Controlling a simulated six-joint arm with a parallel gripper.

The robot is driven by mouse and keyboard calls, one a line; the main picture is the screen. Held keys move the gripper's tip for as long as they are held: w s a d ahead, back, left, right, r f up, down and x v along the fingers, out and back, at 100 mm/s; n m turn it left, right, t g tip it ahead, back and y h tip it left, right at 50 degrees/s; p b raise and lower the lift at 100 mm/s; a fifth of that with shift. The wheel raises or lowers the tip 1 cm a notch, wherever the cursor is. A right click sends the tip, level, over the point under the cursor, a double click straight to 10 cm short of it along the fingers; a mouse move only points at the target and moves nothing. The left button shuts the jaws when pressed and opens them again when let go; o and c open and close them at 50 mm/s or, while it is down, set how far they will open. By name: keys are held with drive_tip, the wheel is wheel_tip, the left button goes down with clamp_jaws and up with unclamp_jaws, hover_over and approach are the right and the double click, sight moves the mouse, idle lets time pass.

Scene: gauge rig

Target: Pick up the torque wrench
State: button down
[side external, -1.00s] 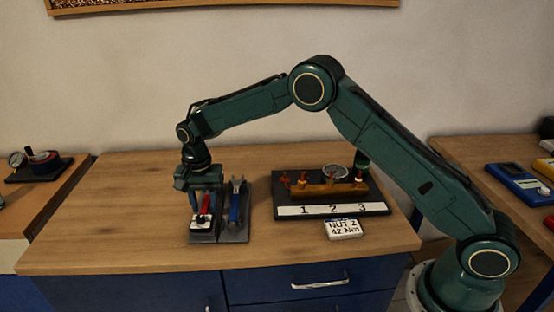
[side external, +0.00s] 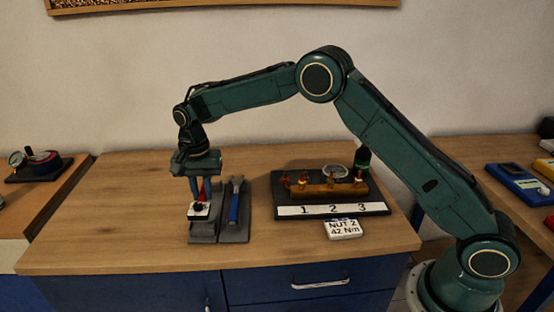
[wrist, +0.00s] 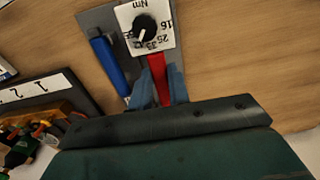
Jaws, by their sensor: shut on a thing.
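The torque wrench has a red handle (side external: 202,190) and a white square head with a black dial (side external: 198,209). My gripper (side external: 200,196) is shut on the red handle and holds the wrench over the left part of the grey holder (side external: 204,232). In the wrist view the red handle (wrist: 158,80) sits between the blue-grey fingers (wrist: 160,92), with the dial head (wrist: 145,28) beyond them, marked Nm. The gap between the wrench and the holder is hard to judge.
A blue-handled wrench (side external: 234,206) lies on the holder just to the right. Further right stands a dark board (side external: 378,188) with a brass-coloured piece (side external: 328,190) and positions 1, 2 and 3. A card (side external: 343,228) reads NUT 2, 42 Nm. The bench's left side is clear.

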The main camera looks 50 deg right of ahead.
sight(204, 194)
wheel_tip(204, 194, up, 16)
idle(0.4)
drive_tip(key=shift+r, duration=0.1)
idle(0.3)
drive_tip(key=c, duration=2.1)
unclamp_jaws()
clamp_jaws()
drive_tip(key=shift+s+d, duration=0.1)
